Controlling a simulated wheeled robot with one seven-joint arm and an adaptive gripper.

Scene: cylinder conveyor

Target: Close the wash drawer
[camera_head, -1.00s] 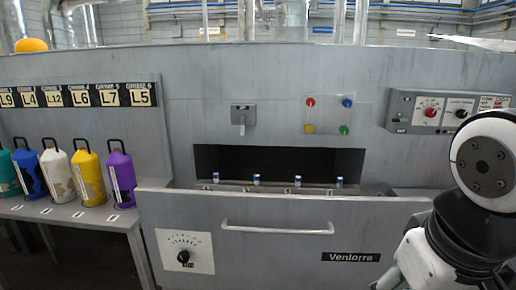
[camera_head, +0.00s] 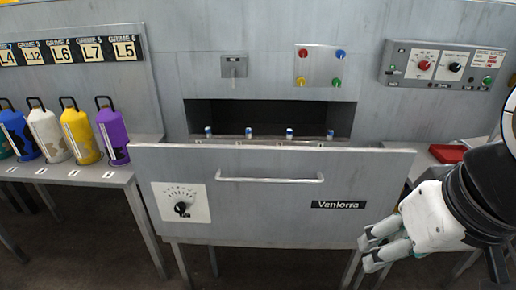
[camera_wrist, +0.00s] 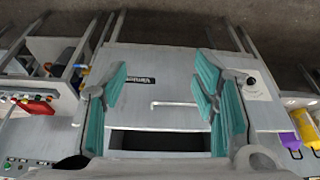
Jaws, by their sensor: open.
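The wash drawer (camera_head: 262,222) is a grey front panel with a horizontal bar handle (camera_head: 270,180), a dial at its left and a "Venlorra" label. It stands out from the machine, with a dark opening (camera_head: 270,117) and several small blue-and-white cylinders behind its top edge. In the wrist view the drawer front (camera_wrist: 140,65) and handle appear upside down between the fingers. My gripper (camera_head: 372,250) is at the lower right, by the drawer's right end. Its teal-padded fingers (camera_wrist: 160,95) are wide apart with nothing between them. I cannot tell whether it touches the drawer.
Coloured bottles, such as a purple one (camera_head: 112,130), stand on a side table (camera_head: 100,174) at left. A control panel (camera_head: 445,66) is on the wall at upper right. A red tray (camera_head: 447,153) lies at right behind the drawer. Floor shows below.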

